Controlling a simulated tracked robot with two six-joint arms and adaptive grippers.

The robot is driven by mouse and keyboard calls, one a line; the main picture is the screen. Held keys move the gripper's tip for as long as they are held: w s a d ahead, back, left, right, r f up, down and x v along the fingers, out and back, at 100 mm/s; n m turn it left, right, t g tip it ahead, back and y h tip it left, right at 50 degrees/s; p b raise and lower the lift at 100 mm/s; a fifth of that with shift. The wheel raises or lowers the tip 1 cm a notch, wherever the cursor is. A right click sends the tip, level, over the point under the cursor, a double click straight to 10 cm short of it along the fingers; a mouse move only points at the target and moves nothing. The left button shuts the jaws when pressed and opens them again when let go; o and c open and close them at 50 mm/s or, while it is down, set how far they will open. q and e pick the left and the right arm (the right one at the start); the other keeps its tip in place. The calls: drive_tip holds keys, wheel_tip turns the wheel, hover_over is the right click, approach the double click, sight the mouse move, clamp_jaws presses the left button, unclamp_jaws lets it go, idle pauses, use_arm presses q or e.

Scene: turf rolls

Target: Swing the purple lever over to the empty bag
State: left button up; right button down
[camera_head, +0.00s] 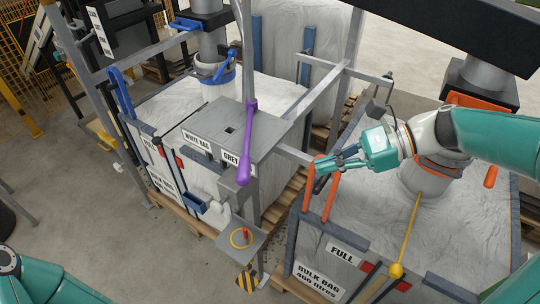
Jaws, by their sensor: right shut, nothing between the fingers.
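The purple lever (245,152) stands at the front of a grey metal plate (262,122) between two bulk bags. Its rounded knob end points down toward the viewer. Plates reading "WHITE BAG" (197,140) and "GREY" (231,158) sit left of and beside it. The right bag (375,215) has orange straps and a sign reading "FULL" (341,253). The left bag (270,90) has blue straps; I cannot tell how full it is. My right gripper (324,165) is shut and empty, right of the lever and apart from it, near an orange strap. My left gripper is out of view.
A grey frame post (350,45) and crossbars stand behind the plate. A yellow-corded pull knob (396,270) hangs over the right bag. A small panel with a red switch (245,232) is below the lever.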

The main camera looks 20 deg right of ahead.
sight(246, 142)
wheel_tip(246, 142, up, 7)
drive_tip(key=s+y, duration=0.1)
drive_tip(key=s, duration=0.1)
drive_tip(key=shift+d+f, duration=0.15)
drive_tip(key=shift+f, duration=0.05)
drive_tip(key=p+x, duration=0.1)
drive_tip(key=x, duration=1.3)
drive_tip(key=shift+w+p, duration=0.2)
drive_tip(key=shift+p, duration=0.2)
drive_tip(key=shift+r, duration=0.15)
